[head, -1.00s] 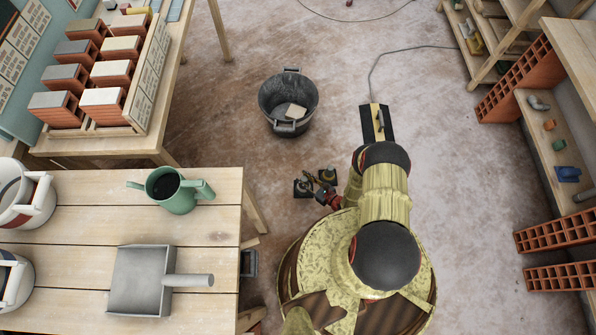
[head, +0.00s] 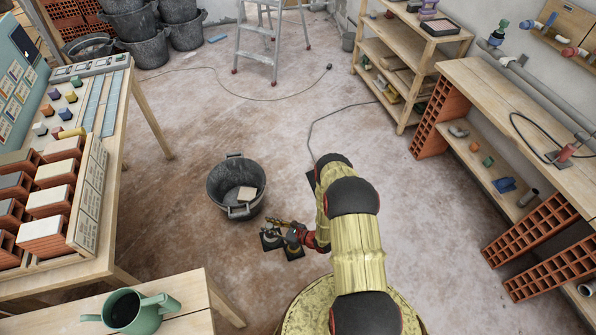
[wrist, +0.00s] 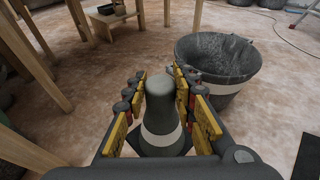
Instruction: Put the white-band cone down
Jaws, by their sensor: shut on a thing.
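The white-band cone (wrist: 161,98) is dark grey with a pale band and stands between my fingers in the wrist view. My gripper (wrist: 160,103) is shut on it, with yellow-padded fingers on both sides. In the head view my gripper (head: 287,234) is low over the floor, just below and right of the black bucket. Dark parts of the cone's base (head: 270,241) show beside the fingers there. The gripper hides much of the cone, and I cannot tell whether its base touches the floor.
A black bucket (head: 213,188) with a pale block (head: 247,193) inside stands close to my gripper. A workbench (head: 122,232) is on the left, shelves (head: 374,50) on the right. A cable (head: 312,128) lies on the floor. Open floor spreads beyond the bucket.

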